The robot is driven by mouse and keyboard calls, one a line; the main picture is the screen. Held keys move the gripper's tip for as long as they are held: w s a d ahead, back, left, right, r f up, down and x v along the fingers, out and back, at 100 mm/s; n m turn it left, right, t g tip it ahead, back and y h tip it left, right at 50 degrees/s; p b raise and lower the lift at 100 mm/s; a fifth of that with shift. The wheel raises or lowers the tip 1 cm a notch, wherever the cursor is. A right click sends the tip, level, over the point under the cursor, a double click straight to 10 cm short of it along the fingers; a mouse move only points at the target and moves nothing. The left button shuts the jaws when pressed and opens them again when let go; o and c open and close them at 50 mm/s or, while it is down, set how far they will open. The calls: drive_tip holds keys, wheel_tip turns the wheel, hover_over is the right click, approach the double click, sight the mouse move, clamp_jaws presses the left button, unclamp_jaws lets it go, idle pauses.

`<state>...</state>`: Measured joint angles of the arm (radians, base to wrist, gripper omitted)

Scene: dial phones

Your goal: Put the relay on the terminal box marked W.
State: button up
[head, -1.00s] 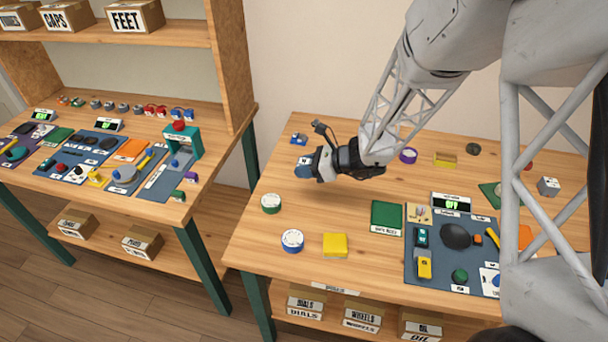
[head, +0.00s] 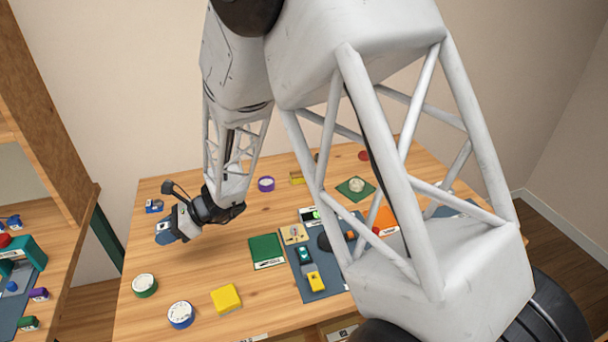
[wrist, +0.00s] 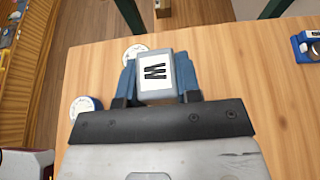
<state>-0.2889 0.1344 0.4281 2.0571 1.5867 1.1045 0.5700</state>
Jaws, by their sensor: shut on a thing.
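My gripper (wrist: 158,82) has blue finger pads and is shut on a grey block (wrist: 155,58). The block has a white face with a dark letter turned sideways, like a W or an M. In the head view my gripper (head: 165,234) is at the left of the table, and the labelled block (head: 163,226) shows at its tip. I cannot tell how far it is above the wood. A small blue box (head: 154,206) stands just behind the gripper. It also shows at the right of the wrist view (wrist: 306,46), with a label I cannot read.
A green-rimmed roll (head: 145,285), a blue-rimmed roll (head: 181,314) and a yellow block (head: 226,298) lie in front. A green mat (head: 266,251) and a dark blue mat (head: 303,284) with small parts lie to the right. Bare wood lies between. My arm hides much of the right side.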

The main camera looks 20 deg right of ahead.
drive_tip(key=shift+w+d, duration=0.1)
drive_tip(key=w+d+m+t+h, duration=0.1)
drive_tip(key=w+d+m+t, duration=0.2)
drive_tip(key=d, duration=0.8)
drive_tip(key=w+d+m+t, duration=0.2)
drive_tip(key=w+d, duration=0.3)
drive_tip(key=d, duration=0.7)
drive_tip(key=w+d+m+t+h, duration=0.1)
drive_tip(key=w+d+m+t, duration=0.2)
drive_tip(key=d, duration=0.8)
drive_tip(key=s+d+m+t+h, duration=0.2)
drive_tip(key=d+m+h, duration=0.1)
drive_tip(key=d, duration=1.5)
drive_tip(key=s+d+m+t+h, duration=0.3)
drive_tip(key=d, duration=1.5)
drive_tip(key=shift+d, duration=0.1)
drive_tip(key=w+d, duration=0.2)
drive_tip(key=w, duration=0.2)
drive_tip(key=w+d+f, duration=0.1)
drive_tip(key=w+d, duration=0.2)
drive_tip(key=w, duration=0.2)
drive_tip(key=w+d, duration=0.2)
drive_tip(key=w, duration=0.3)
drive_tip(key=shift+d+f, duration=0.3)
